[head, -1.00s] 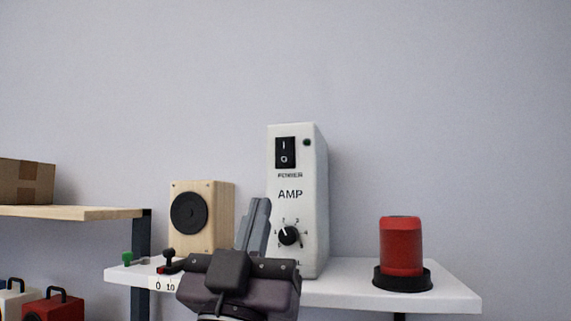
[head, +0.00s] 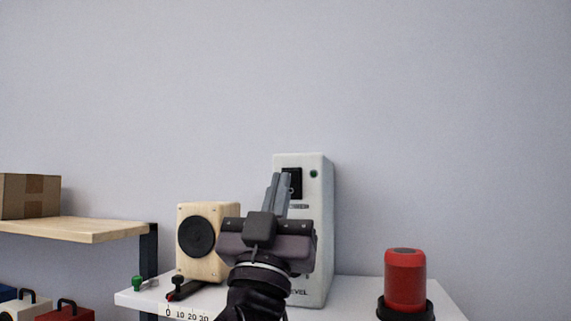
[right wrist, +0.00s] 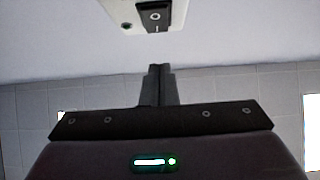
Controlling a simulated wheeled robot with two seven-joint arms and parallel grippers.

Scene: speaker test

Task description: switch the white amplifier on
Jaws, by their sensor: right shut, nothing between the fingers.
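The white amplifier (head: 319,230) stands upright on the white shelf. Its black power switch (head: 297,182) and a small green lamp (head: 314,174) are near the top of its front. I cannot tell whether the lamp is lit. My right gripper (head: 279,180) is shut and empty, its fingertips overlapping the left part of the switch in the head view. The gripper hides the knob and most of the amplifier's lettering. In the right wrist view the switch (right wrist: 154,18) shows beyond the closed fingertips (right wrist: 159,68), with a gap between them in the picture.
A wooden speaker (head: 225,212) stands left of the amplifier. A red cylinder (head: 405,280) on a black base is to the right. A slider with a number scale (head: 188,315) is at the shelf's front left. A cardboard box (head: 28,196) sits on a wooden shelf (head: 85,230).

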